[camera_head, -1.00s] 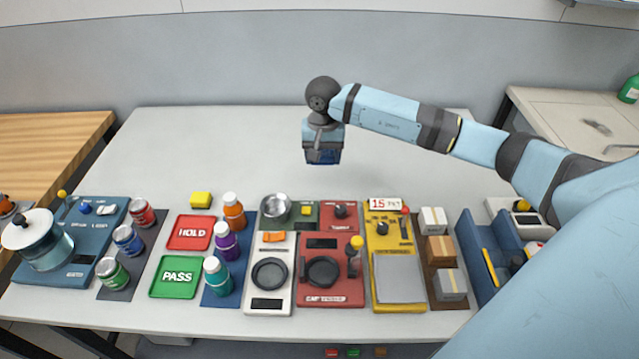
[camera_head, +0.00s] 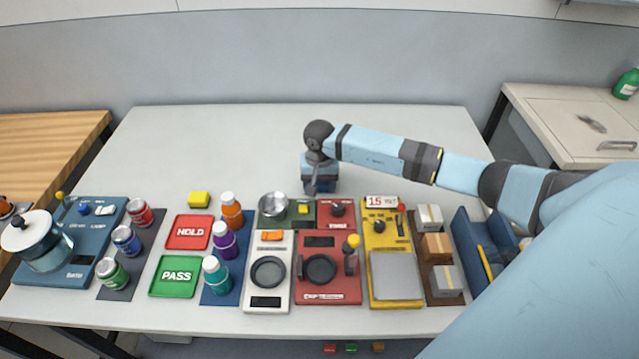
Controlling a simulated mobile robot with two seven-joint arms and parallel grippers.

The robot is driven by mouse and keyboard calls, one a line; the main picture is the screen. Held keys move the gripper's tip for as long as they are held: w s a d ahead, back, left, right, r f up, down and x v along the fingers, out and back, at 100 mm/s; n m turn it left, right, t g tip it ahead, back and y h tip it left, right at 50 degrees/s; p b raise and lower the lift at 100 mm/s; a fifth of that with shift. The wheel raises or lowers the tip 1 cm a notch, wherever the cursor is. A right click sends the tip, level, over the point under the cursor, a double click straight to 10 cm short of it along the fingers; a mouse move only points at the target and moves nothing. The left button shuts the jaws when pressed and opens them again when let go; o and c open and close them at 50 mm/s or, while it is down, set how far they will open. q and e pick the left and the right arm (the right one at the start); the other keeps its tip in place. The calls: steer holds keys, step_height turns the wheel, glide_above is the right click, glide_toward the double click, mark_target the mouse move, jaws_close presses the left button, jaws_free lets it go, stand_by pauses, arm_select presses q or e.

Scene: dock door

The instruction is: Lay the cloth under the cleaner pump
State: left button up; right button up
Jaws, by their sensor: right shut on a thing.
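My right arm reaches in from the right. Its gripper (camera_head: 321,186) is low over the table, just behind the red timer panel, pointing down. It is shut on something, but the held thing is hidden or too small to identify. A green bottle (camera_head: 627,85), possibly the cleaner pump, stands on the side cabinet at the far right, cut by the picture edge. I cannot pick out a cloth for certain. A small grey item (camera_head: 592,123) lies flat on that cabinet, too small to name. My left gripper is not in view.
The white table (camera_head: 220,140) is clear at the back. Its front holds a red HOLD tray (camera_head: 190,232), a green PASS tray (camera_head: 175,276), cans, bottles, a red panel (camera_head: 330,282), a yellow panel (camera_head: 393,240), small boxes and a blue bin (camera_head: 475,250).

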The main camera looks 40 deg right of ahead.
steer(key=shift+f, duration=0.2)
steer(key=o, duration=0.9)
